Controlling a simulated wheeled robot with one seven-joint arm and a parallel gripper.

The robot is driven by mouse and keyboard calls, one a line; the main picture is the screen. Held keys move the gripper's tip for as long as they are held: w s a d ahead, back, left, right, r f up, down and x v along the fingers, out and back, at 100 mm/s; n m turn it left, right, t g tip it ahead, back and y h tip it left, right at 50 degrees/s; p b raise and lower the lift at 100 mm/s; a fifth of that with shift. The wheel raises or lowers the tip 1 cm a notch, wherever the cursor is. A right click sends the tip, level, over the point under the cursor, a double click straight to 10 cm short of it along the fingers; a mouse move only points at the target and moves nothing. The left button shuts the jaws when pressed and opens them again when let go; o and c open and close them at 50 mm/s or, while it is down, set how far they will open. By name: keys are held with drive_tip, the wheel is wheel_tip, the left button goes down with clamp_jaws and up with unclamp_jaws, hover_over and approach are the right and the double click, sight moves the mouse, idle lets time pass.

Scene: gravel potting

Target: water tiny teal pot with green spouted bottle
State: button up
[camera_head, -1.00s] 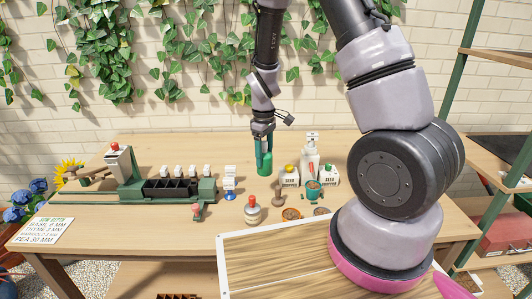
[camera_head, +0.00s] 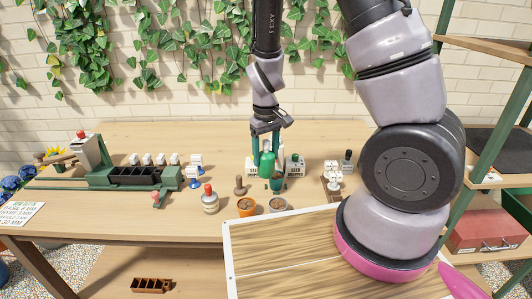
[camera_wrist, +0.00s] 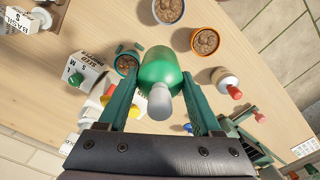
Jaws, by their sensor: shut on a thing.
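My gripper (camera_head: 267,156) is shut on the green spouted bottle (camera_head: 267,166), with a finger on each side of it. In the wrist view the bottle (camera_wrist: 160,68) sits between the fingers, its pale spout toward the camera. It looks about upright. The tiny teal pot (camera_head: 277,184) stands on the table just in front of and slightly right of the bottle in the head view. In the wrist view the pot (camera_wrist: 127,67) shows brown filling and lies close left of the bottle. I cannot tell how high the bottle is above the table.
Seed boxes (camera_head: 296,166) stand behind the pot. An orange pot (camera_head: 246,211), a pale pot (camera_head: 278,209) and a red-capped bottle (camera_head: 210,203) stand in front. A green rack with a black tray (camera_head: 133,175) is at left. The back of the table is clear.

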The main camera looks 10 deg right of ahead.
drive_tip(key=shift+w+d+f+g+y, duration=0.15)
drive_tip(key=shift+f+g+y, duration=0.1)
drive_tip(key=shift+g+y, duration=0.2)
drive_tip(key=shift+w+d+f+g+y, duration=0.2)
drive_tip(key=shift+g+y, duration=0.15)
drive_tip(key=shift+g, duration=0.2)
drive_tip(key=shift+f+g+y, duration=0.25)
drive_tip(key=shift+g+y, duration=0.25)
drive_tip(key=shift+g, duration=0.1)
drive_tip(key=shift+f+g+y, duration=0.2)
drive_tip(key=shift+g+y, duration=0.3)
drive_tip(key=shift+g, duration=0.1)
drive_tip(key=shift+w, duration=0.1)
